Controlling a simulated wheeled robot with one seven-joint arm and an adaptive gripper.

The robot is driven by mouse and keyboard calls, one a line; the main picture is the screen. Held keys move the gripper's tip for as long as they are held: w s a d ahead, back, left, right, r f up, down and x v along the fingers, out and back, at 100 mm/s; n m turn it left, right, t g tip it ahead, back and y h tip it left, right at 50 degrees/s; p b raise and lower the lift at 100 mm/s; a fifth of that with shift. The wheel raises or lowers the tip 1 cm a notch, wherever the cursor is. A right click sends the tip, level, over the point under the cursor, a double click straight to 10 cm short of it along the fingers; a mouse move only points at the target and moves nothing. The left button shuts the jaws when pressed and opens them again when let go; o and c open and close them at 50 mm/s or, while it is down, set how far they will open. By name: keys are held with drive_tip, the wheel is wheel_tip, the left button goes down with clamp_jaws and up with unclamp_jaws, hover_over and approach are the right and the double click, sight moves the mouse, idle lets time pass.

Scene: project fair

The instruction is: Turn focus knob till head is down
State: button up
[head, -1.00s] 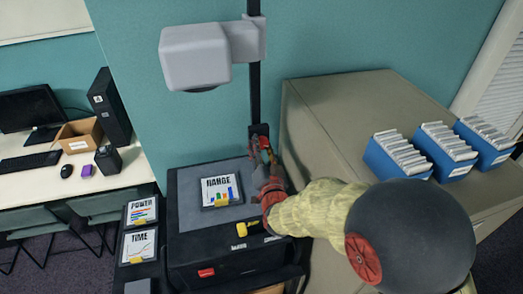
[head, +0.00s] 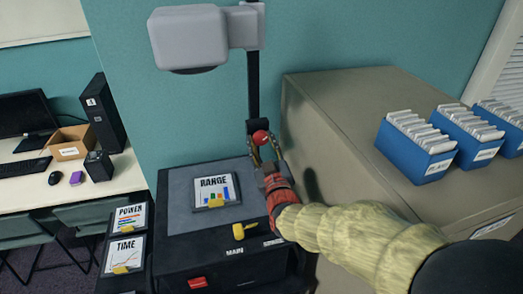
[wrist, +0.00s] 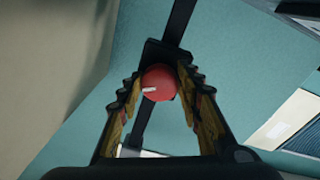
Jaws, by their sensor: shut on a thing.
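The focus knob (head: 261,137) is a red round knob on a black block on the projector's black post (head: 253,90). In the wrist view the red knob (wrist: 158,82) sits between my two fingertips and shows a white mark pointing left. My gripper (head: 263,148) is shut on the knob. The grey projector head (head: 188,38) is on an arm high on the post, well above the black projector base (head: 180,247). A RANGE card (head: 216,188) lies on the grey stage under the head.
A yellow lever (head: 243,231) and a red switch (head: 197,282) are on the base front. POWER (head: 130,216) and TIME (head: 124,252) cards stand at left. A beige cabinet (head: 340,120) with blue file boxes (head: 415,152) is close on the right.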

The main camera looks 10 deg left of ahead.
drive_tip(key=n+y+b, duration=0.1)
drive_tip(key=n+b, duration=0.4)
drive_tip(key=n, duration=0.3)
drive_tip(key=shift+d+f+b, duration=0.1)
drive_tip(key=shift+d+b, duration=0.05)
drive_tip(key=shift+b, duration=0.2)
drive_tip(key=shift+n+g+y+b, duration=0.3)
drive_tip(key=shift+n+b, duration=1.35)
drive_tip(key=shift+n, duration=0.85)
drive_tip(key=shift+r, duration=0.2)
drive_tip(key=o, duration=1.1)
drive_tip(key=shift+c, duration=0.2)
drive_tip(key=shift+o, duration=0.5)
drive_tip(key=shift+d, duration=0.1)
drive_tip(key=r+v, duration=0.1)
drive_tip(key=v, duration=1)
drive_tip(key=shift+s+d+f, duration=0.2)
drive_tip(key=shift+s+f, duration=0.15)
drive_tip(key=shift+f, duration=0.1)
